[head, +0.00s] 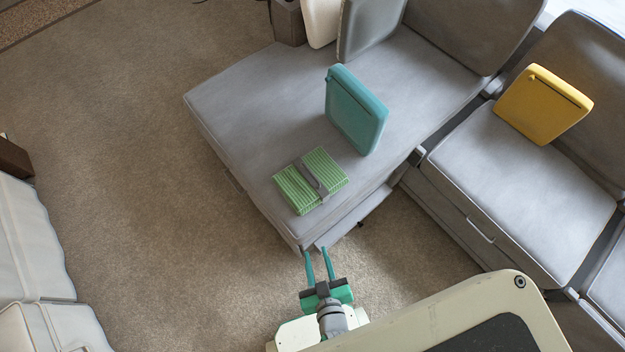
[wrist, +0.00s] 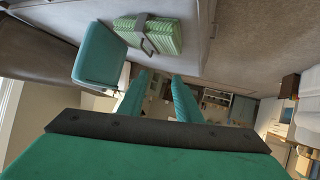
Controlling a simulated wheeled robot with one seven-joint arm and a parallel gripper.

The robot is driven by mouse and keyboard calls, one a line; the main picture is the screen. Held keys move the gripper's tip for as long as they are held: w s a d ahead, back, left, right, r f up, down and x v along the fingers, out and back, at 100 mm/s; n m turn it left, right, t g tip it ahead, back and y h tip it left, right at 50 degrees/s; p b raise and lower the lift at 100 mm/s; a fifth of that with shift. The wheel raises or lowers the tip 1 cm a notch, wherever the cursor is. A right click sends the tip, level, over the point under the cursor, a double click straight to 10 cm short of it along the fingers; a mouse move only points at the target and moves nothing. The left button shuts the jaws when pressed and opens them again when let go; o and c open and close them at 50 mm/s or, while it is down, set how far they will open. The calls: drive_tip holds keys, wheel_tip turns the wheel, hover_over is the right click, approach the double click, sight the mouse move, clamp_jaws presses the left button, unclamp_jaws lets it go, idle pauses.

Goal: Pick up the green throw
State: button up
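The green throw (head: 296,191) is a folded, ribbed bundle with a grey strap around it. It lies flat on the front end of the grey chaise seat. It also shows at the top of the wrist view (wrist: 165,38), where the strap has a loop handle. My gripper (head: 317,252) is in front of the chaise's front edge, apart from the throw. Its two teal fingers are spread with a gap between them, and nothing is held. The fingers also show in the wrist view (wrist: 158,80).
A teal cushion (head: 354,112) stands on the chaise (head: 240,108) just behind the throw. A yellow cushion (head: 543,105) leans on the sofa section at right. A white sofa (head: 32,240) is at far left. Open carpet (head: 130,150) lies between it and the chaise.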

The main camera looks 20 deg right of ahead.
drive_tip(key=w+d+f+g, duration=0.2)
drive_tip(key=w+d+f, duration=0.3)
drive_tip(key=f, duration=0.5)
drive_tip(key=n+t+y, duration=0.3)
drive_tip(key=y, duration=0.3)
approach(312, 174)
drive_tip(key=x, duration=0.6)
drive_tip(key=shift+a+f, duration=0.1)
drive_tip(key=shift+f, duration=0.2)
drive_tip(key=x, duration=0.4)
drive_tip(key=shift+w, duration=0.5)
drive_tip(key=shift+a, duration=0.15)
drive_tip(key=shift+s+d, duration=0.1)
drive_tip(key=shift+d, duration=0.1)
clamp_jaws()
drive_tip(key=shift+a, duration=0.15)
